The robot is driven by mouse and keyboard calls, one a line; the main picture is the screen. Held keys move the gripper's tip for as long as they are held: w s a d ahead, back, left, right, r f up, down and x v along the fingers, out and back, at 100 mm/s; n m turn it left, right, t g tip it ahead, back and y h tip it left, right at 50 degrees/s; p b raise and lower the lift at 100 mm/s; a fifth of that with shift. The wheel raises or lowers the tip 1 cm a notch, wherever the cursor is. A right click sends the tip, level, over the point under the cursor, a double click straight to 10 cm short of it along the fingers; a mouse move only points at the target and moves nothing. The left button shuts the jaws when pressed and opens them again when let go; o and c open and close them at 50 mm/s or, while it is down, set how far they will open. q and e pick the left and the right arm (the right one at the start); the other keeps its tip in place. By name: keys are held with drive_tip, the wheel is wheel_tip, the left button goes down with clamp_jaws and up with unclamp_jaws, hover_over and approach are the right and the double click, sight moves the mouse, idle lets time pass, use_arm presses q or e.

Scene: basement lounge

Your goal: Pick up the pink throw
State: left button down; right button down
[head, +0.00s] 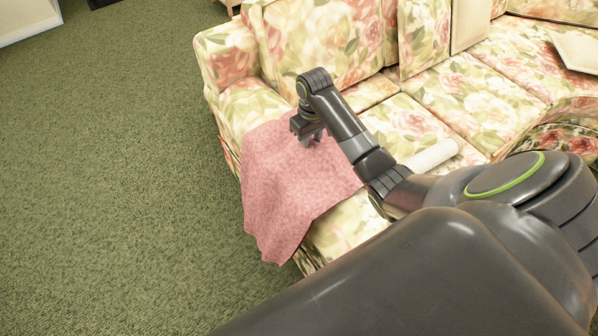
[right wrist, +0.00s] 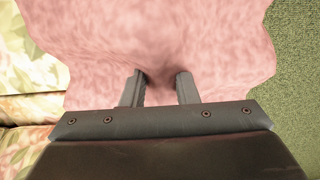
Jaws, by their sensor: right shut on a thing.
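The pink throw (head: 284,187) is draped over the left arm and front edge of the floral sofa, its lower end hanging toward the carpet. My right gripper (head: 308,141) is at the upper part of the throw, pointing down. In the right wrist view the throw (right wrist: 110,50) fills most of the picture, and its cloth bunches up between the two fingers of my right gripper (right wrist: 160,88). The gripper is shut on the throw. The fingertips are partly hidden in the head view. My left gripper is not in view.
The floral sofa (head: 455,85) runs to the right, with cushions at its back. A white cylinder (head: 432,156) lies on the seat beside my right arm. A pale flat object (head: 577,50) lies farther right. Green carpet (head: 110,170) on the left is clear.

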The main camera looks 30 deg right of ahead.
drive_tip(key=shift+r, duration=0.15)
wheel_tip(320, 180, up, 8)
drive_tip(key=shift+p, duration=1.1)
wheel_tip(320, 180, up, 10)
drive_tip(key=p, duration=1)
